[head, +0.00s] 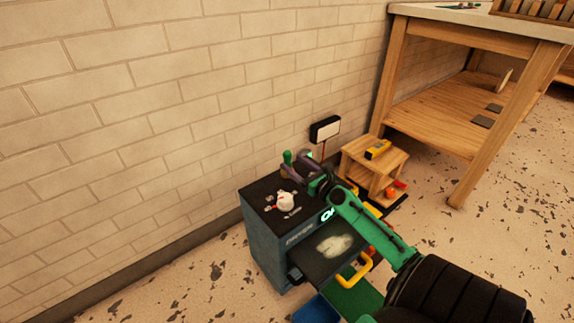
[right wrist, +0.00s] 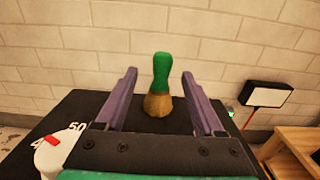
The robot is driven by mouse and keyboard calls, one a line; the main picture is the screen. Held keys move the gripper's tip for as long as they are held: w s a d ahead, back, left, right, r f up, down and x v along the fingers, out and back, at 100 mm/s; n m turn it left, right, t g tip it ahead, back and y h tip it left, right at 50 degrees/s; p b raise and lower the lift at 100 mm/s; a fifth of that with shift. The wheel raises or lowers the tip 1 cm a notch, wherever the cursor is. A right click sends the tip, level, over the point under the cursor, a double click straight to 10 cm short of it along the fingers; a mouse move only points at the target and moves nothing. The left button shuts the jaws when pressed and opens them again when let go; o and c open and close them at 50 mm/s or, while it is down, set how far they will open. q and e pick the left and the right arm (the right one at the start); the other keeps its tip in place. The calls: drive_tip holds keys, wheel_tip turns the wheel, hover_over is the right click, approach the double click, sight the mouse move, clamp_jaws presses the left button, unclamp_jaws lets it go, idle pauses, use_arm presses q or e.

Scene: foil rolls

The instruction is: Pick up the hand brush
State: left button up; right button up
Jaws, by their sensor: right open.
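The hand brush (right wrist: 160,75) stands upright on the dark cabinet top, its green handle up and brown bristles down. In the head view its green handle (head: 287,157) shows at the back of the cabinet, the bristles largely hidden by my gripper. My right gripper (head: 296,166) is open and low over the cabinet's back edge. In the right wrist view its two purple fingers (right wrist: 159,80) stand either side of the brush, with a gap on both sides. I cannot tell whether the brush is fully between the fingertips or just beyond. My left gripper is not in view.
A white knob-like object with a red mark (head: 285,201) sits on the cabinet (head: 262,190). An open drawer with a yellow handle (head: 355,272) juts out in front. A box on a red post (head: 325,128), a small wooden stand (head: 362,155) and a brick wall are near.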

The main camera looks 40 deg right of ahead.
sight(290, 160)
drive_tip(key=w, duration=0.4)
drive_tip(key=shift+w+d, duration=0.2)
drive_tip(key=shift+w, duration=0.1)
drive_tip(key=c, duration=1.1)
clamp_jaws()
